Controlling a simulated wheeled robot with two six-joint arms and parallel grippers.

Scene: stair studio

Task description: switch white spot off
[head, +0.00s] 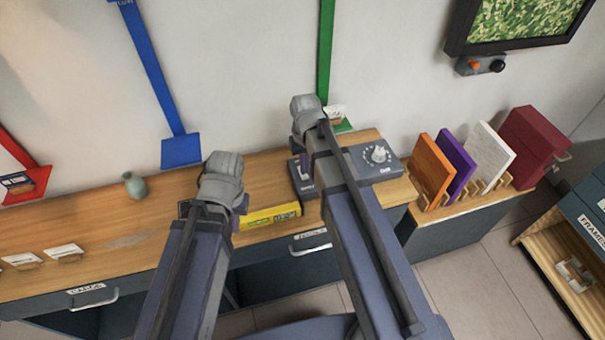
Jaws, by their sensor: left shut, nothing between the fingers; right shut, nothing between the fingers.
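No lit spot lamp can be made out, and I cannot tell which control belongs to the white spot. A grey box with a pale round dial (377,155) sits on the wooden counter, right of my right arm. A dark device (302,177) beside it is partly hidden by that arm. A wall control (481,66) with an orange and a black knob is at upper right. My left gripper (222,168) is over the counter, left of the yellow box. My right gripper (306,109) is near the green panel's foot. Both are shut and empty; their fingertips are largely hidden.
A yellow box (270,216) lies on the counter between my arms. Orange (430,168), purple and white boards stand in racks at right, beside a dark red box (533,142).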

